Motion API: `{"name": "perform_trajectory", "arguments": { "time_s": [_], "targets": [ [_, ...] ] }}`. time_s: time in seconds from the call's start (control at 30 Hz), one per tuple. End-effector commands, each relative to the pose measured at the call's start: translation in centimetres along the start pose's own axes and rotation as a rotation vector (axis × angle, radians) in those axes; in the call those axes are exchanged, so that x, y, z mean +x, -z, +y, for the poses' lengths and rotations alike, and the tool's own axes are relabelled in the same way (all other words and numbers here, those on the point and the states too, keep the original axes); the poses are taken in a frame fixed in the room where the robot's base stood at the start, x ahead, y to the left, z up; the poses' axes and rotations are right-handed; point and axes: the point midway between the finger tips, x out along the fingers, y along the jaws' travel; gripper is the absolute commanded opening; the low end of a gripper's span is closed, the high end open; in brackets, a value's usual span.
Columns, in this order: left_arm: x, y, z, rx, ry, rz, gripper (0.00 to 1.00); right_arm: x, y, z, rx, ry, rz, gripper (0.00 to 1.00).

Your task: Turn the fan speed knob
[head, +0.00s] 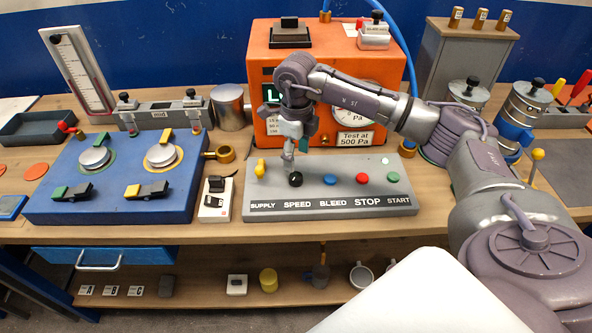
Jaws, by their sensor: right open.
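The grey control panel (370,203) lies on the bench in the middle, with labels SUPPLY, SPEED, BLEED, STOP and START along its front edge. The black speed knob (295,180) sits above the SPEED label. My right gripper (289,160) points down just above and behind this knob, open, and appears apart from it. Its arm reaches in from the right. The gap between its fingers is small in this view. My left gripper is not in view.
A yellow supply lever (260,168) stands left of the knob; blue (330,179), red (362,178) and green (393,177) buttons are to its right. The orange box (262,52) stands behind the panel. A blue box with dials (120,205) is at left.

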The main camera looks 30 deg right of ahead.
Motion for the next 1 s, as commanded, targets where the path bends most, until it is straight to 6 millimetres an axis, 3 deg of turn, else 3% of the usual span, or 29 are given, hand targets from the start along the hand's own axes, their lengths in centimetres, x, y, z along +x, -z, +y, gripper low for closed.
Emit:
{"name": "perform_trajectory", "arguments": {
  "time_s": [0.3, 0.5, 0.77, 1.0],
  "targets": [
    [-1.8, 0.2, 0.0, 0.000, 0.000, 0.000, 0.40, 5.7, 0.0, 0.1, -0.001, -0.004, 0.002, 0.63],
    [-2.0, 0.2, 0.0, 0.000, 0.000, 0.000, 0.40, 7.1, -0.1, 0.1, -0.003, -0.002, -0.001, 0.63],
    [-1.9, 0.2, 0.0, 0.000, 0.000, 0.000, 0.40, 7.2, -0.1, 0.1, -0.003, -0.002, -0.002, 0.63],
    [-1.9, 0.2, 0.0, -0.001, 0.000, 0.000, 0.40, 7.2, -0.1, 0.1, -0.003, -0.002, -0.002, 0.26]
  ]
}}
